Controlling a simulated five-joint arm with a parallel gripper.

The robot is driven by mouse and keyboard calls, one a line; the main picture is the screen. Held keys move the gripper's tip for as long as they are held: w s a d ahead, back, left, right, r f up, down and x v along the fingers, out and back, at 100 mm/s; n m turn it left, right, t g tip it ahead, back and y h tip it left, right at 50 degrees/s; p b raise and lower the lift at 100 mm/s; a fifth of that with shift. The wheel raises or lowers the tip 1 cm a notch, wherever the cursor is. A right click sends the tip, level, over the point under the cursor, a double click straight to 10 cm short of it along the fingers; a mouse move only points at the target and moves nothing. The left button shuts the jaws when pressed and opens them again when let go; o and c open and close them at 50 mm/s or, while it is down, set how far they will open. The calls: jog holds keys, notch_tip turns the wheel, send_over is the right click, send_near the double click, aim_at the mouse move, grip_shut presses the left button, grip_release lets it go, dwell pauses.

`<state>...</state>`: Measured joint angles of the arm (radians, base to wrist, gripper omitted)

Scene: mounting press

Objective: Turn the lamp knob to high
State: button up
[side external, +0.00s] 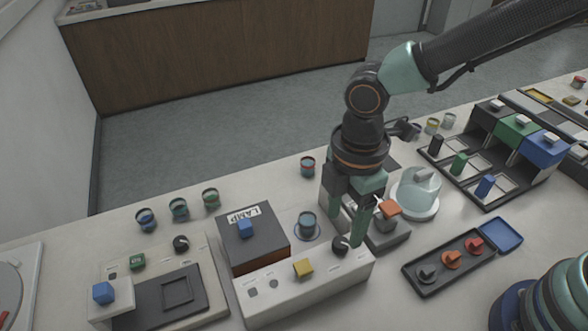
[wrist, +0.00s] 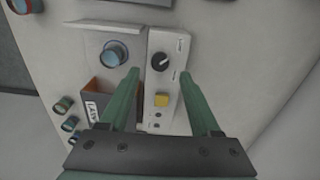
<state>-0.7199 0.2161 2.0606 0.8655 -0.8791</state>
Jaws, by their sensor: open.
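The black lamp knob (side external: 341,246) sits at the right end of a long white control panel (side external: 262,312) in the side view. In the wrist view the knob (wrist: 161,62) has a pale pointer line aimed up and to the right. Small labels stand near it, too small to read. My gripper (side external: 344,236) is open and empty, pointing down over the knob. In the wrist view its green fingertips (wrist: 159,74) are on either side of the knob, apart from it. The brown box marked LAMP (side external: 262,256) stands behind the panel.
A yellow button (side external: 303,268) is on the same panel, left of the knob. A blue-topped cup (side external: 307,222) stands behind the panel. A clear dome (side external: 418,188) and a black tray (side external: 416,285) lie to the right. Several small jars stand at the back left.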

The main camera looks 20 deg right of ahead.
aim_at(341, 242)
jog(key=shift+f, duration=2.45)
grip_shut()
